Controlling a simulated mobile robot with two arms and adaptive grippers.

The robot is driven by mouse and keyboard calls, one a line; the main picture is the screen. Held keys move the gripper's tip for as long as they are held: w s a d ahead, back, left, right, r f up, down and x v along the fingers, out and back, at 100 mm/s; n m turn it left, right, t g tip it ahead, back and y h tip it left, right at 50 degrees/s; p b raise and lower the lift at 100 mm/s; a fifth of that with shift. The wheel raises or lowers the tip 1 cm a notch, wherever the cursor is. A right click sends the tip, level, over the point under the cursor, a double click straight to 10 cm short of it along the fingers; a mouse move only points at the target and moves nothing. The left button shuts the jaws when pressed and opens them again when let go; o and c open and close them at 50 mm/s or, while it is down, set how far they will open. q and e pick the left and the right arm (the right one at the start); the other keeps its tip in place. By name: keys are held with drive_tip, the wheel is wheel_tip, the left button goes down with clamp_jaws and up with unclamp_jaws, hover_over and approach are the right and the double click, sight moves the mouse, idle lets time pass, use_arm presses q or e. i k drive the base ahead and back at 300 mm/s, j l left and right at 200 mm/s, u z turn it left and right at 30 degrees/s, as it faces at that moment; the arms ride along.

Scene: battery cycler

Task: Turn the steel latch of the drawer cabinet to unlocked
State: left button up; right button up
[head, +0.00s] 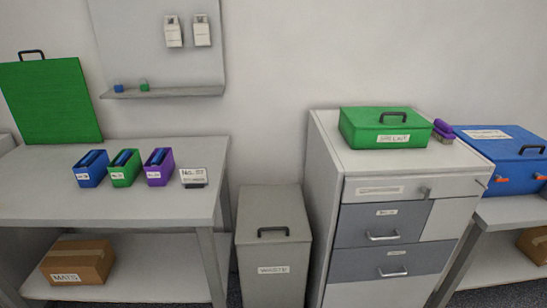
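The drawer cabinet (328,180) stands right of centre, with a pale top panel and two grey-blue drawers below it. A small steel piece (426,192), which looks like the latch, sits on the top front panel, right of a white label. It is too small to tell which way it is turned. The upper drawer (360,226) and the lower drawer (365,262) have metal bar handles and look shut. Neither of my grippers is in view.
A table (30,200) with small bins is farther left. A blue box (500,150) sits on a bench at right.

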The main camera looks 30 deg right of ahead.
sight(426, 190)
drive_tip(key=z, duration=1.95)
